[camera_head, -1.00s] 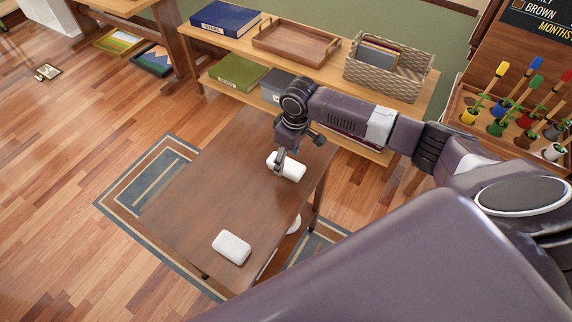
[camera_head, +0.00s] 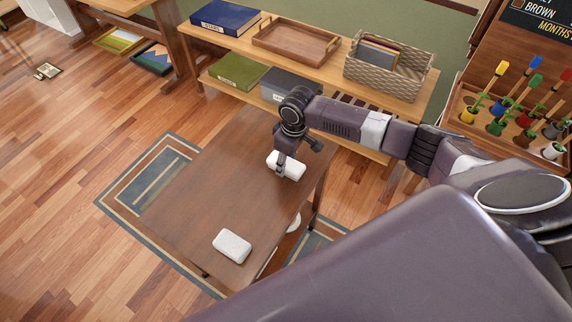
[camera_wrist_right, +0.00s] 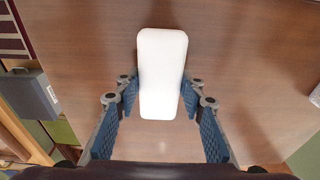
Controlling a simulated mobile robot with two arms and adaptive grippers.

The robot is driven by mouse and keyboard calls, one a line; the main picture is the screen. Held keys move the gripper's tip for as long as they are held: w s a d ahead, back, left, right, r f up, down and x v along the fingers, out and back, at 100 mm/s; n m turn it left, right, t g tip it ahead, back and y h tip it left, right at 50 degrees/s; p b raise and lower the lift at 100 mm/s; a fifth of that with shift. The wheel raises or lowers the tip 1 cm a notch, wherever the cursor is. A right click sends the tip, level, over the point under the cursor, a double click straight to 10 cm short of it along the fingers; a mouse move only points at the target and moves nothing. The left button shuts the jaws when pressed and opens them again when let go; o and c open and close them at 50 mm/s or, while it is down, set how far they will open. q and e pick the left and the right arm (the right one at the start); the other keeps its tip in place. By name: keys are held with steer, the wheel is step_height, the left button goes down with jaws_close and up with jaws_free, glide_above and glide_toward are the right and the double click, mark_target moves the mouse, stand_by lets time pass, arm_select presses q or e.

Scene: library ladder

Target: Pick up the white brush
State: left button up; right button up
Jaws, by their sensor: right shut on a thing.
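A white brush (camera_head: 294,167), a rounded white block, lies at the far right end of the brown table (camera_head: 205,190). It also shows in the right wrist view (camera_wrist_right: 162,72), with its long side running between the fingers. My right gripper (camera_head: 281,170) points down at it and is shut on it, a blue-padded finger (camera_wrist_right: 131,97) at each side. Whether the brush touches the table is hard to tell. A second white block (camera_head: 232,246) of similar shape lies on the near end of the table, apart from the gripper. My left gripper is not in view.
A low shelf (camera_head: 310,62) behind the table holds a blue box (camera_head: 226,17), a wooden tray (camera_head: 296,42) and a woven basket (camera_head: 389,67). A rack of coloured brushes in pots (camera_head: 510,110) stands at the right. The middle of the table is clear.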

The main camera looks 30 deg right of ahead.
steer(key=shift+r, duration=0.1)
step_height(320, 180, up, 20)
steer(key=b, duration=0.1)
steer(key=shift+b, duration=0.4)
